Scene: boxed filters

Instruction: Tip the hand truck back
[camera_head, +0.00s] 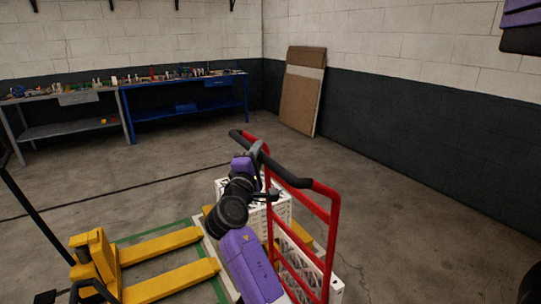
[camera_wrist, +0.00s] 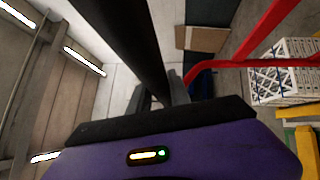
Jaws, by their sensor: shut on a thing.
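The hand truck (camera_head: 331,240) has a red tubular frame with a black-sleeved top handle (camera_head: 285,176). It stands in front of me, right of the middle in the head view. Its red frame also shows at the upper right of the wrist view (camera_wrist: 257,38). My gripper (camera_head: 258,152) is shut on the black handle, toward its left part. In the wrist view the dark handle (camera_wrist: 130,40) runs down between my fingers. I cannot tell how far the frame leans. Its wheels and toe plate are hidden.
A yellow pallet jack (camera_head: 98,258) is at the lower left, by green floor lines. Workbenches (camera_head: 185,84) line the back wall, and brown boards (camera_head: 301,92) lean near the corner.

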